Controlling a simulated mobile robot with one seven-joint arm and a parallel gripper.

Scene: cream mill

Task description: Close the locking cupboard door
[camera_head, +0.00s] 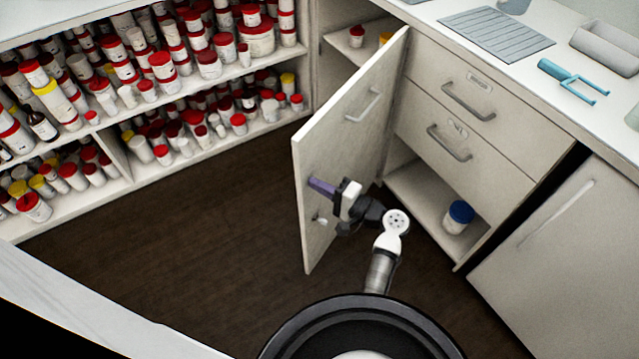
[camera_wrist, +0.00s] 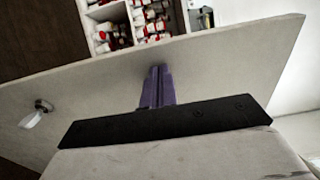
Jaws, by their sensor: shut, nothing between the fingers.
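The cupboard door (camera_head: 335,145) is a pale panel that stands swung open from the cabinet, with its free edge toward the left. It carries a bar handle (camera_head: 364,106) high up and a small light knob or lock (camera_head: 319,219) lower down. In the wrist view the door (camera_wrist: 215,65) fills the middle, and the lock piece (camera_wrist: 36,115) shows at the left. My gripper (camera_head: 322,187) has purple fingers and is shut and empty. Its tips are at the door's face near the lock; I cannot tell whether they touch. The wrist view shows the fingers (camera_wrist: 157,80) together, pointing at the panel.
The open cupboard has a lower shelf with a blue-lidded jar (camera_head: 458,217). Two drawers with handles (camera_head: 468,101) sit above it. Shelves of red-lidded containers (camera_head: 200,140) stand at the left. Another cabinet door (camera_head: 560,250) is at the right. The dark floor (camera_head: 200,230) left of the door is clear.

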